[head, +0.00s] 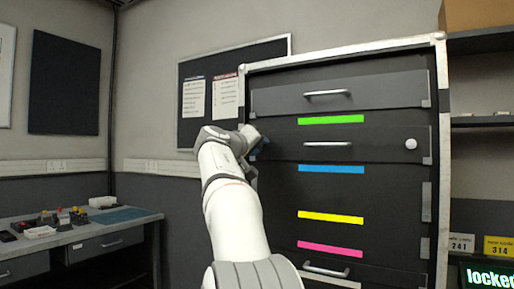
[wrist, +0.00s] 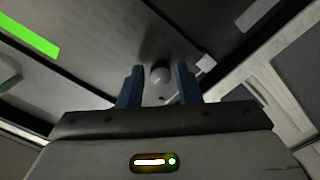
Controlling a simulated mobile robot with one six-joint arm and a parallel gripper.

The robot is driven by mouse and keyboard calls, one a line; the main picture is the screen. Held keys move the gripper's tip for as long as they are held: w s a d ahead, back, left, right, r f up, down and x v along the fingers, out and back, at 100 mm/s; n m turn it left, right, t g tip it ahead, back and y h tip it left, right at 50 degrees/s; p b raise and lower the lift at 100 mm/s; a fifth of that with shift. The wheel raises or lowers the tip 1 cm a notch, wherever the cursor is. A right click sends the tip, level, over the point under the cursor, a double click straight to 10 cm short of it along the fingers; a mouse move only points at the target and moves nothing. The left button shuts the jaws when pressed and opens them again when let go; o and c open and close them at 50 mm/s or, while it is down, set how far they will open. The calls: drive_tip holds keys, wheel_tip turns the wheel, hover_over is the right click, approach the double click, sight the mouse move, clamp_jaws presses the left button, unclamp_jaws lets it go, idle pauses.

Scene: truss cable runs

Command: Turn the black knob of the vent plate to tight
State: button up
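No vent plate or black knob can be made out for certain in either view. In the wrist view a small rounded grey knob (wrist: 160,73) shows on a dark panel, framed between the fingertips; whether they touch it I cannot tell. My gripper (wrist: 159,86) is open, its two blue fingers apart with nothing clearly held. In the head view my gripper (head: 259,143) is at the left edge of the dark drawer cabinet (head: 390,205), level with the second drawer, partly hidden by my arm. A white round knob (head: 411,144) is at that drawer's right end.
The cabinet has bar handles (head: 327,93) and green (head: 331,120), blue, yellow and pink strips. A workbench (head: 85,232) with small items stands at left. A pinboard (head: 215,72) hangs behind my arm. Shelves (head: 482,122) and a "locked" display (head: 488,278) are at right.

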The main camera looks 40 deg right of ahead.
drive_tip(key=shift+o, duration=1.1)
drive_tip(key=v, duration=0.7)
drive_tip(key=shift+s+a+b, duration=0.15)
drive_tip(key=shift+a+b, duration=0.2)
drive_tip(key=shift+b, duration=0.1)
drive_tip(key=shift+a, duration=0.1)
